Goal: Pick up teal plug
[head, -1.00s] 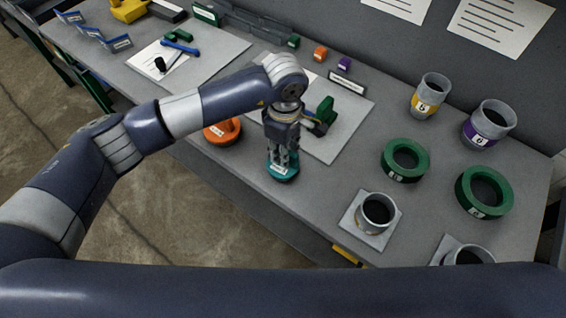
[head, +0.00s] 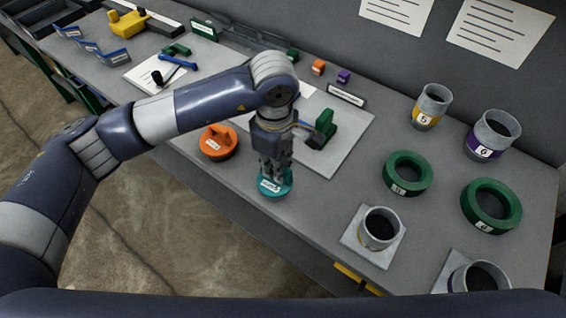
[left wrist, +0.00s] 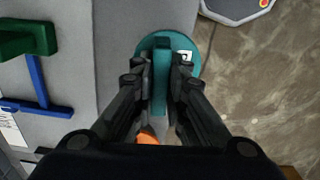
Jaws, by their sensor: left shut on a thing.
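The teal plug (head: 275,187) is a round disc with a raised bar handle and a white label, near the front edge of the bench. My left gripper (head: 270,171) points down at it from above. In the left wrist view, the two fingers (left wrist: 160,80) are shut on the plug's handle, one on each side, and the teal disc (left wrist: 190,70) shows beyond them. I cannot tell whether the plug rests on the bench or is slightly above it. My right gripper is not in view.
An orange plug (head: 217,143) stands close by to the left. A green block (head: 322,130) sits on a pale sheet behind. Green rings (head: 408,174), a pipe stub on a square plate (head: 380,228) and labelled cups (head: 431,106) stand to the right.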

